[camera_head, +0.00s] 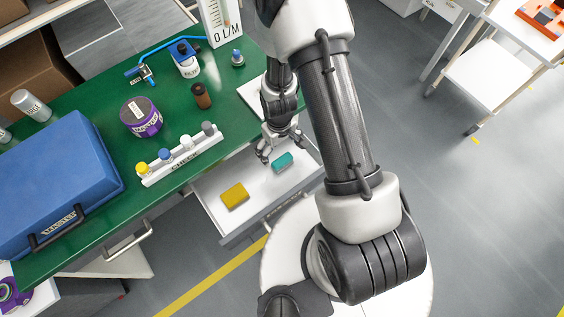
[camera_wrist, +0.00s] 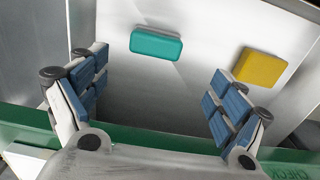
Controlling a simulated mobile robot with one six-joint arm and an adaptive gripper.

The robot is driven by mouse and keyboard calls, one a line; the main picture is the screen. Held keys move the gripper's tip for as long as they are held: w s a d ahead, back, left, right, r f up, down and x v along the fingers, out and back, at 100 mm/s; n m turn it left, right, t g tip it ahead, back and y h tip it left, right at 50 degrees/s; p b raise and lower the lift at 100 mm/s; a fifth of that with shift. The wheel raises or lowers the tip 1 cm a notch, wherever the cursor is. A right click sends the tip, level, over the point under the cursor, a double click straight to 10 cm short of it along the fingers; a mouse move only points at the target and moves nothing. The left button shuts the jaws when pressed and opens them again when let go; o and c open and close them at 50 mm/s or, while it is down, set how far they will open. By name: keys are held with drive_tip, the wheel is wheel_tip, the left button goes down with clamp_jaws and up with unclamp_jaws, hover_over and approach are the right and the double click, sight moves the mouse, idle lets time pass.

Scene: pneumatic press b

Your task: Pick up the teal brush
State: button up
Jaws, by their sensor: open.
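The teal brush (camera_head: 282,161) is a small rounded block lying in an open white drawer (camera_head: 205,187) under the green bench. It also shows in the wrist view (camera_wrist: 156,45), near the top and left of centre. My gripper (camera_head: 279,157) reaches down over the drawer right beside the brush in the head view. In the wrist view my gripper (camera_wrist: 155,95) is open and empty. Its two blue-padded fingers stand wide apart, and the brush lies beyond them, apart from both.
A yellow block (camera_head: 235,195) lies in the same drawer, also in the wrist view (camera_wrist: 259,68). The green bench (camera_head: 105,190) borders the drawer, with a rack of several small bottles (camera_head: 182,160), a purple jar (camera_head: 141,117) and a blue toolbox (camera_head: 55,180).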

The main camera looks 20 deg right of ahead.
sight(281, 158)
wheel_tip(281, 158, down, 4)
drive_tip(key=shift+f+b, duration=0.25)
drive_tip(key=shift+b, duration=0.2)
drive_tip(key=f, duration=0.1)
drive_tip(key=f+b, duration=0.1)
drive_tip(key=f, duration=0.1)
drive_tip(key=f+b, duration=0.1)
drive_tip(key=f, duration=0.1)
drive_tip(key=shift+w+d+f, duration=0.1)
drive_tip(key=shift+w+d, duration=0.2)
drive_tip(key=shift+c, duration=0.5)
drive_tip(key=c, duration=1.1)
drive_tip(key=shift+o, duration=0.2)
wheel_tip(281, 158, up, 20)
drive_tip(key=p, duration=0.5)
drive_tip(key=shift+p, duration=0.35)
